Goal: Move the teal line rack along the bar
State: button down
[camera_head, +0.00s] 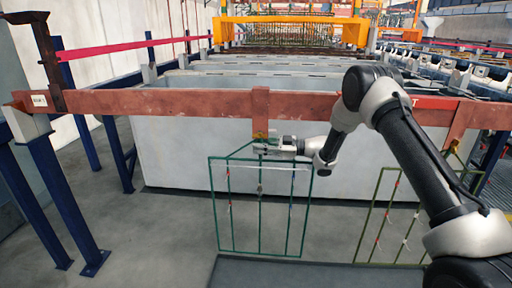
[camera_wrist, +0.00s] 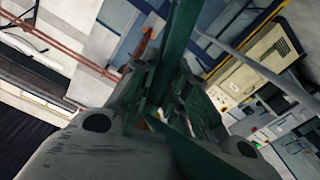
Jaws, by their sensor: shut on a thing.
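The teal line rack (camera_head: 213,205) is a thin rectangular frame with upright rods, in the middle of the head view. It hangs below the rust-red bar (camera_head: 180,103), under a rust-coloured hanger plate (camera_head: 260,113). My gripper (camera_head: 264,148) comes from the right and is shut on the rack's top, just below the hanger plate. In the wrist view, a green rack member (camera_wrist: 176,50) runs up between my fingers (camera_wrist: 165,100). My fingers hide the gripped part, and I cannot tell whether the rack's hook touches the bar.
A second, olive-green rack (camera_head: 362,230) hangs at the right, partly behind my arm. A grey tank (camera_head: 170,155) stands behind the bar. Blue posts (camera_head: 58,200) support the bar's left end. The bar is clear between the left post and the teal rack.

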jog(key=d, duration=0.7)
jog(key=shift+s+r, duration=0.15)
jog(key=shift+r, duration=0.05)
dwell(0.5)
jog(key=shift+d, duration=0.1)
jog(key=shift+s+d, duration=0.2)
jog(key=shift+d, duration=2.8)
jog(key=shift+s+d, duration=0.2)
jog(key=shift+d, duration=2.95)
jog(key=shift+s+d, duration=0.15)
jog(key=shift+d, duration=1.65)
jog(key=shift+f, duration=0.35)
